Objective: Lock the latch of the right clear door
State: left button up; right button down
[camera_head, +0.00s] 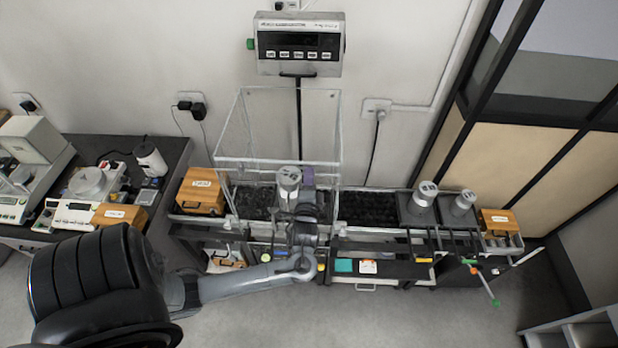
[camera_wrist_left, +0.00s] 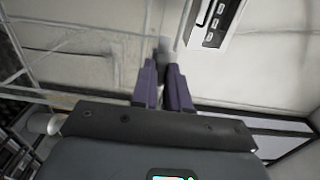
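A clear box (camera_head: 228,130) stands on the middle table, with thin transparent walls. I cannot make out which panel is the right clear door, nor its latch. My left arm reaches in from the left, and my left gripper (camera_head: 308,178) is upright at the box's front right, beside a metal weight (camera_head: 288,180). In the left wrist view, the purple fingers of my left gripper (camera_wrist_left: 163,70) have a narrow gap. A blurred grey thing (camera_wrist_left: 164,47) shows at or beyond the tips; I cannot tell if it is held. My right gripper is not in view.
A scale display (camera_head: 300,45) stands on a pole behind the box. Two more metal weights (camera_head: 424,195) (camera_head: 463,203) and a wooden box (camera_head: 497,222) are at right. Another wooden box (camera_head: 202,190) is left of the clear box. Instruments fill the left table (camera_head: 165,180).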

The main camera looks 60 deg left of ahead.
pick_arm(q)
jog(key=shift+n, duration=0.4)
grip_shut()
jog(key=shift+n+b, duration=1.7)
jog(key=shift+n, duration=6.9)
jog(key=shift+r, duration=0.1)
jog(key=o, duration=0.7)
grip_release()
jog(key=shift+d, duration=0.1)
